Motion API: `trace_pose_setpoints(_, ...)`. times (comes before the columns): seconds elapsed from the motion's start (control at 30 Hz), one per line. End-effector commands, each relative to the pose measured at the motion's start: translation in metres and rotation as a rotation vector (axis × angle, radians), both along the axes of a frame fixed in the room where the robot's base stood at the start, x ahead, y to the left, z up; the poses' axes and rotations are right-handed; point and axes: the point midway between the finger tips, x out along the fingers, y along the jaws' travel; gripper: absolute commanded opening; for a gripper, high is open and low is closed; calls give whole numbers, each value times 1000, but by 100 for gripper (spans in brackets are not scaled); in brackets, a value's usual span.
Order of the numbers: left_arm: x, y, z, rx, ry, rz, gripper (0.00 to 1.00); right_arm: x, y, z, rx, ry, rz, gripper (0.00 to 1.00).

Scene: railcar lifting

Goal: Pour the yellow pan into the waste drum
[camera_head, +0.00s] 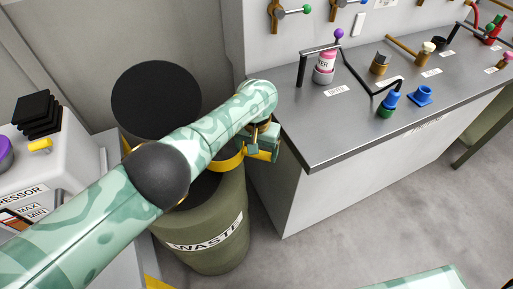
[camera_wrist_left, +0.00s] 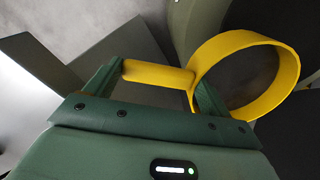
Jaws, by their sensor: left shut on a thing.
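The yellow pan (camera_head: 229,163) is over the mouth of the olive waste drum (camera_head: 212,246), partly hidden behind my left arm. My left gripper (camera_head: 263,143) is at the drum's right side, above the rim. In the left wrist view my left gripper (camera_wrist_left: 155,84) is shut on the pan's yellow handle (camera_wrist_left: 155,75). The pan's round yellow wall (camera_wrist_left: 287,85) shows to the right of the fingers. I cannot tell whether anything is in the pan. The drum's dark opening is partly covered by my arm and the pan. My right gripper is out of view.
A steel-topped bench (camera_head: 330,130) with bottles and fittings stands right of the drum. A white compressor unit (camera_head: 65,155) is at the left. Open floor (camera_head: 320,245) lies in front of the bench.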

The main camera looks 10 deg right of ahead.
Motion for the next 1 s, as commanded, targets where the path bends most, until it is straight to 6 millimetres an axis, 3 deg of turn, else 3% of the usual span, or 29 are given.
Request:
trace_pose_setpoints(0.77, 0, 0, -18, 1, 0, -1, 51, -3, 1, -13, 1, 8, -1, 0)
trace_pose_setpoints(1.0, 0, 1, -13, -12, -5, 0, 51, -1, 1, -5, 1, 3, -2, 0)
